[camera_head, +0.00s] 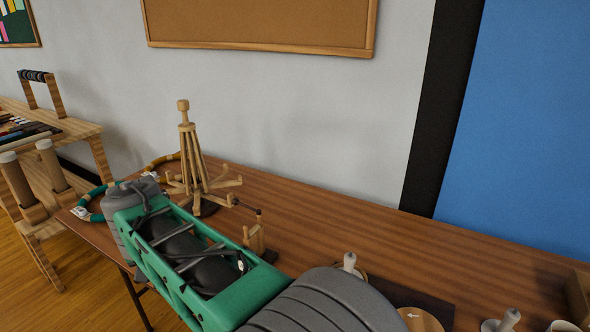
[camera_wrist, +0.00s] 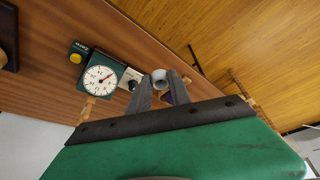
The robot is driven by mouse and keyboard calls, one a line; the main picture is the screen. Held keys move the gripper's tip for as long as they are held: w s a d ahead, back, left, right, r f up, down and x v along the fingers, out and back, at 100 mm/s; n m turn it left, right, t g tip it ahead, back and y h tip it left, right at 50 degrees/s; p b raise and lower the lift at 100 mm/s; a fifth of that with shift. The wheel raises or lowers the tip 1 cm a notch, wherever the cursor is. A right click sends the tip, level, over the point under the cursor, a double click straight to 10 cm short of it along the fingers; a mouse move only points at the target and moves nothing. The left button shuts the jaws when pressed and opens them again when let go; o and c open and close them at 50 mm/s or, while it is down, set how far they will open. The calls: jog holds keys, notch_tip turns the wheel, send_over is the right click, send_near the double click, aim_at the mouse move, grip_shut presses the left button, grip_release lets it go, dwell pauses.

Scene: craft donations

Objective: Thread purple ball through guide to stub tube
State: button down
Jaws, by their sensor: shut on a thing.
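In the wrist view my gripper (camera_wrist: 163,92) has its two dark fingers close together. A small purple patch shows between the fingers; it appears to be the purple ball (camera_wrist: 168,97), mostly hidden by them. A short grey-white tube (camera_wrist: 158,77) with an open round end sits just beyond the fingertips, and I cannot tell whether it touches the ball. I cannot tell for certain which part is the guide. In the head view my green and grey arm hides the gripper, the ball and the tube.
A dial gauge (camera_wrist: 99,79) with a yellow knob (camera_wrist: 77,56) lies left of the fingers in the wrist view. In the head view a wooden peg stand (camera_head: 190,160) and a small wooden holder (camera_head: 255,236) stand beside my arm. The table's (camera_head: 340,228) back middle is clear.

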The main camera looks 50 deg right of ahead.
jog(key=s+d+r+m+g+h+p, duration=0.1)
jog(key=d+r+m+p, duration=0.25)
jog(key=d, duration=0.35)
jog(key=s+d+r+m+g+p, duration=0.1)
jog(key=d+r+m+g+p, duration=0.1)
jog(key=d+m+p, duration=0.4)
jog(key=d+r+m+g+h+p, duration=0.1)
jog(key=d+r+m+p, duration=0.15)
jog(key=d, duration=0.55)
jog(key=s+d+r+m+g+p, duration=0.1)
jog(key=s+d+m+g+p, duration=0.2)
jog(key=s+d+m+p, duration=0.75)
jog(key=n+b, duration=0.3)
jog(key=b, duration=0.6)
send_over(347, 256)
jog(key=shift+y, duration=0.3)
jog(key=shift+w+a+f, duration=0.1)
jog(key=shift+f, duration=4.6)
jog(key=shift+s+f+b, duration=0.2)
jog(key=shift+f+b, duration=0.2)
jog(key=shift+f, duration=0.1)
jog(key=shift+w+f+b, duration=0.1)
jog(key=shift+f+b, duration=0.7)
jog(key=shift+b, duration=0.05)
jog(key=c, duration=1.1)
grip_release()
